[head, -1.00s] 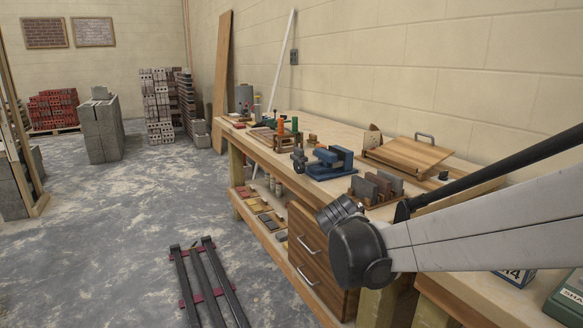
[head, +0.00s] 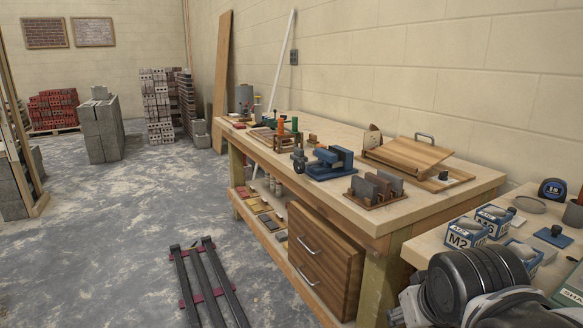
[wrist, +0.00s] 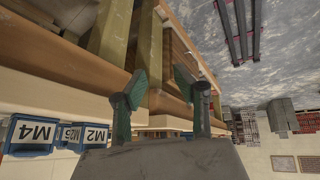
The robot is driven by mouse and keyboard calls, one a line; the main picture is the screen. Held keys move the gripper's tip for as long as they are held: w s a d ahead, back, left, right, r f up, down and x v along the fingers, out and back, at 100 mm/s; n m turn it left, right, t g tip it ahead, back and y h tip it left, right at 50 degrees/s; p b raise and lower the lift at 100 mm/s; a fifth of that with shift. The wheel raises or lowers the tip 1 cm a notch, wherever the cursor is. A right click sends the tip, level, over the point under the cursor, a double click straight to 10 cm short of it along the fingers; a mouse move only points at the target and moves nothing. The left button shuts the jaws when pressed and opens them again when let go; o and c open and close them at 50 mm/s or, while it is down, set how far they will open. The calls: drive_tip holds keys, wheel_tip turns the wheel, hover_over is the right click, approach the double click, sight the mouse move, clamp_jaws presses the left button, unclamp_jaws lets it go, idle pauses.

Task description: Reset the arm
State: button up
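My arm (head: 470,285) shows at the bottom right of the head view, folded low in front of the nearer bench. My gripper (wrist: 160,78) shows in the wrist view, with its two green-padded fingers spread apart and nothing between them. The gripper's fingers cannot be made out in the head view. The wrist picture looks upside down, with the benches at left and the floor at upper right.
The nearer bench (head: 430,240) holds the M2 box (head: 465,235), the M6 box (head: 494,220) and a tape measure (head: 552,189). The long workbench (head: 440,195) carries a blue vice (head: 330,163). Black rails (head: 205,285) lie on the floor. Open floor (head: 110,230) stretches left.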

drive_tip(key=s, duration=0.4)
wheel_tip(320, 180, up, 17)
drive_tip(key=p, duration=1.8)
drive_tip(key=shift+a+r+m+t+y, duration=0.2)
drive_tip(key=shift+a+m+t+y, duration=0.1)
drive_tip(key=shift+m+y, duration=0.1)
